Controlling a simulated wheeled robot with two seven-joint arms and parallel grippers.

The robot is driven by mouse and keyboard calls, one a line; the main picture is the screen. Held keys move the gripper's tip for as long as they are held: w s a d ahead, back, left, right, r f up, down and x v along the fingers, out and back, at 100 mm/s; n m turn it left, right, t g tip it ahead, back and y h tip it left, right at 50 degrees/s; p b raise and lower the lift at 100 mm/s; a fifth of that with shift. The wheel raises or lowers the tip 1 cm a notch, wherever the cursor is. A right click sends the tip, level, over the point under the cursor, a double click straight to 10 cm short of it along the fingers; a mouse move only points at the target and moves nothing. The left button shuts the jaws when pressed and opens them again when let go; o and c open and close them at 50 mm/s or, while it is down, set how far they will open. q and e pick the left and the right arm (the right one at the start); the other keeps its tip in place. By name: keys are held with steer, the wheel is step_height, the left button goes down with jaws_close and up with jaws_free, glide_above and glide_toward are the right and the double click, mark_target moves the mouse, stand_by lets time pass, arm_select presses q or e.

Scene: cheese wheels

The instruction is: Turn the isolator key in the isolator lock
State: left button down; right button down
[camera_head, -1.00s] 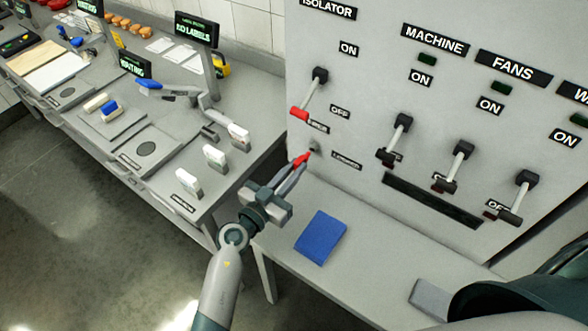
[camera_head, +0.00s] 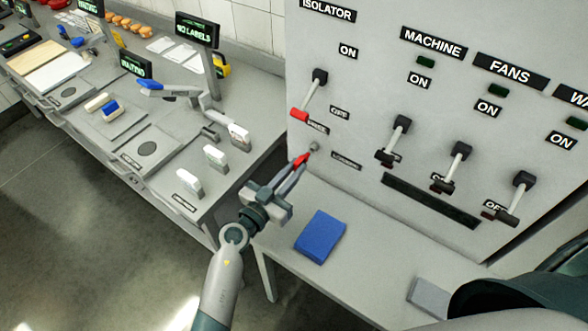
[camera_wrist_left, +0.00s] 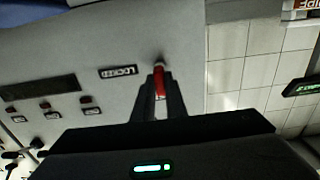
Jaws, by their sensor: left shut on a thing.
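The isolator key is a small red piece (camera_head: 302,159), held at the tips of my left gripper (camera_head: 298,166). In the left wrist view the red key (camera_wrist_left: 158,83) stands between the two dark fingers, pointing at the panel. The isolator lock (camera_head: 314,147) is a small grey round fitting on the panel, below the isolator lever and left of a small label. The key's tip is very close to the lock; a small gap seems to show in the head view. The lock is mostly hidden behind the key in the wrist view. My right gripper is out of view.
The isolator lever (camera_head: 309,97) with a red end hangs just above the lock. Several black levers line the panel to the right. A blue pad (camera_head: 320,237) lies on the shelf below. A workbench (camera_head: 240,100) with devices stands at left.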

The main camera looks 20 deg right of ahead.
mark_target(295, 168)
arm_select(q)
steer(key=shift+w+d, duration=0.25)
steer(key=shift+d, duration=0.1)
steer(key=shift+p+x, duration=0.5)
steer(key=shift+x, duration=0.6)
steer(key=shift+w+d+r, duration=0.1)
steer(key=shift+d+r, duration=0.05)
steer(key=shift+d, duration=0.05)
stand_by(0.4)
steer(key=c, duration=1.7)
jaws_free()
steer(key=shift+w, duration=0.15)
